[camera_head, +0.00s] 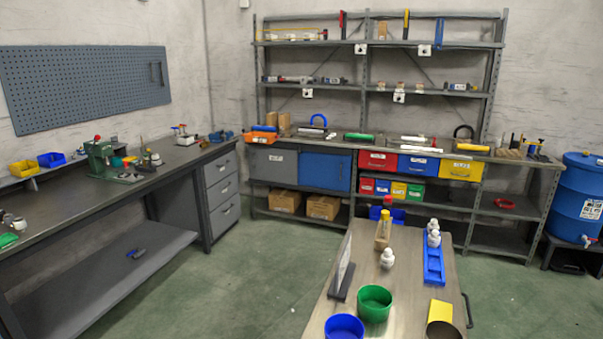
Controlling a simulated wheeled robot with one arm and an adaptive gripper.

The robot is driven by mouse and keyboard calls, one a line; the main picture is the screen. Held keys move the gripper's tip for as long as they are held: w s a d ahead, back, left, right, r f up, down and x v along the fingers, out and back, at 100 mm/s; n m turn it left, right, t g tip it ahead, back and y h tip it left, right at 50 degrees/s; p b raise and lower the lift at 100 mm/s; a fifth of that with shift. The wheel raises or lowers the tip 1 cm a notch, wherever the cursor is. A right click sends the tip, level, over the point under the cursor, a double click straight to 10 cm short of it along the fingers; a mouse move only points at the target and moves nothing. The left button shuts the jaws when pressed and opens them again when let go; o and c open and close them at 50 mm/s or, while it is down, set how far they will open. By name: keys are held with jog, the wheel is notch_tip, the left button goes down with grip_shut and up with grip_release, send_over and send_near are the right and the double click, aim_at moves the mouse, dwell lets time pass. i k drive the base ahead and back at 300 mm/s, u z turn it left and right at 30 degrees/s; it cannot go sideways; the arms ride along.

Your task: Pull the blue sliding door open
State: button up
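The blue sliding door (325,172) is a flat blue panel in the workbench cabinet against the back wall. It sits to the right of a grey panel (274,165) that carries a small label. The blue panel covers the right part of that cabinet, and what lies behind it is hidden. A small dark mark shows near its right side; I cannot tell whether it is a handle. My gripper is not in this view.
A wooden-topped table (404,262) with green and blue round bins stands in front, right of centre. A long bench (111,181) runs along the left. Green floor (251,265) is free between them, leading toward the cabinet. A blue barrel (580,199) stands far right.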

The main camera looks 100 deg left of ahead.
aim_at(323, 171)
jog(key=u, duration=4.25)
jog(key=i, duration=3.45)
jog(key=z, duration=2)
jog(key=i, duration=0.45)
jog(key=z, duration=0.05)
